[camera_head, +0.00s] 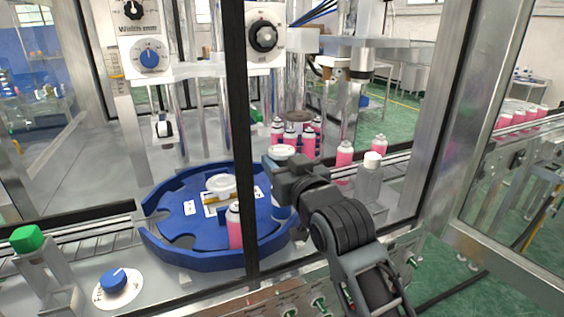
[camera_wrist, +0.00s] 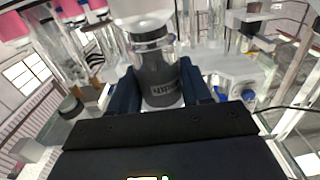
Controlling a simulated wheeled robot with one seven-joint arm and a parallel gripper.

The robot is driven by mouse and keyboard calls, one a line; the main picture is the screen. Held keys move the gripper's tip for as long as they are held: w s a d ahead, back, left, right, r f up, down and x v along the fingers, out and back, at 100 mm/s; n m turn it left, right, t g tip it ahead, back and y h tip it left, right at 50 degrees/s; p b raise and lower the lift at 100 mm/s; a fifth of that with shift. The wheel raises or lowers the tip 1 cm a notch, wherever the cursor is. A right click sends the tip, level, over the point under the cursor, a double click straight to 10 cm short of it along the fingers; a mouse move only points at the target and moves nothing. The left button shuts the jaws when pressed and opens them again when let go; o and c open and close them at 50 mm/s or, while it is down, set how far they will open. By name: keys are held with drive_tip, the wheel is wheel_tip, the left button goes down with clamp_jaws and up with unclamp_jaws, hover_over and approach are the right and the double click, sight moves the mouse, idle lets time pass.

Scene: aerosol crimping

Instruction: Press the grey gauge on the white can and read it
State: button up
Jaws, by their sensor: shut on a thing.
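In the wrist view my gripper (camera_wrist: 160,90) is shut on the grey gauge (camera_wrist: 161,78), a dark grey cylinder with a pale printed label and a clear or shiny collar. A white rounded body (camera_wrist: 140,10), probably the white can, is just beyond the collar; I cannot tell whether they touch. In the head view my gripper (camera_head: 283,167) is over the right side of the blue star wheel (camera_head: 165,250). The gauge is hidden there by the gripper and wrist. No gauge reading is legible.
A pink can (camera_head: 235,228) stands in the wheel's front pocket. More pink cans (camera_head: 344,153) and a pale can with a white cap (camera_head: 369,185) stand at right. A dark frame post (camera_head: 246,110) crosses the view. A blue knob (camera_head: 118,282) is at front left.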

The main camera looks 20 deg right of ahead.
sight(282, 150)
drive_tip(key=shift+f+b, duration=0.35)
drive_tip(key=shift+f, duration=0.2)
idle(0.4)
drive_tip(key=shift+r+p, duration=2.1)
drive_tip(key=shift+r, duration=0.5)
drive_tip(key=shift+s, duration=0.1)
drive_tip(key=s, duration=1.7)
drive_tip(key=shift+p, duration=0.4)
